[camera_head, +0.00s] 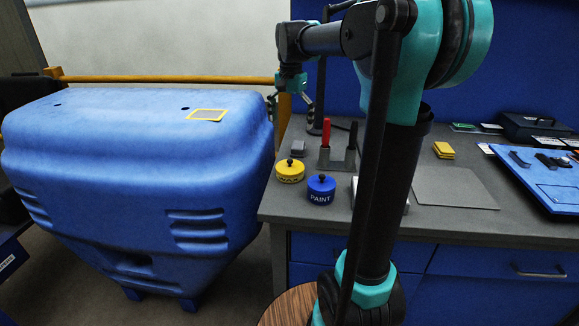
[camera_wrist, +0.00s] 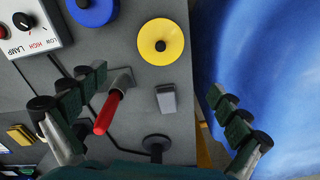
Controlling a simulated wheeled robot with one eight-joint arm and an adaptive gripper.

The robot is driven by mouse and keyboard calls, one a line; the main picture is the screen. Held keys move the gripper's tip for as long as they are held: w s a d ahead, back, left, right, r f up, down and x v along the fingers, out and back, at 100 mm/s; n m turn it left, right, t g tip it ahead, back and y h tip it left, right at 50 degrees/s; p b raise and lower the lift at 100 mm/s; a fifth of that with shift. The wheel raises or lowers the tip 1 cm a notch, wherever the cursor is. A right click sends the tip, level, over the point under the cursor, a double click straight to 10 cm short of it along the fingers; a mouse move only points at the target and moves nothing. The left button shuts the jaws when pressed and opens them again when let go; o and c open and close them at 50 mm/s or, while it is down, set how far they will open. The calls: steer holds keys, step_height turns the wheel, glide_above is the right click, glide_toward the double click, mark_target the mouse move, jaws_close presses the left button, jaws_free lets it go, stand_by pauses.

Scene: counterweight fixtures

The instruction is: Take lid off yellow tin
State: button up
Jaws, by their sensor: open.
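The yellow tin (camera_head: 289,175) stands near the left edge of the grey workbench, with a round lid (camera_head: 285,166) and a dark knob (camera_head: 290,161) on top. In the wrist view the yellow lid (camera_wrist: 172,34) is seen from above, its knob (camera_wrist: 160,45) near its middle; it looks seated. My gripper (camera_head: 290,105) is above the bench's left edge, behind and higher than the tin. In the wrist view my gripper (camera_wrist: 155,84) has its fingers spread wide and nothing between the pads; the lid lies beyond the fingertips, apart from them.
A blue paint tin (camera_head: 321,192) stands right of the yellow tin. A lamp box (camera_wrist: 40,25) is nearby. A large blue counterweight (camera_head: 140,150) stands left of the bench.

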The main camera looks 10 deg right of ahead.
glide_above(290, 160)
steer(key=f, duration=0.8)
steer(key=shift+w+d+f, duration=0.1)
steer(key=shift+w+d, duration=0.05)
steer(key=shift+w, duration=0.05)
steer(key=shift+s+f, duration=0.15)
steer(key=shift+f, duration=2.55)
steer(key=c, duration=1.4)
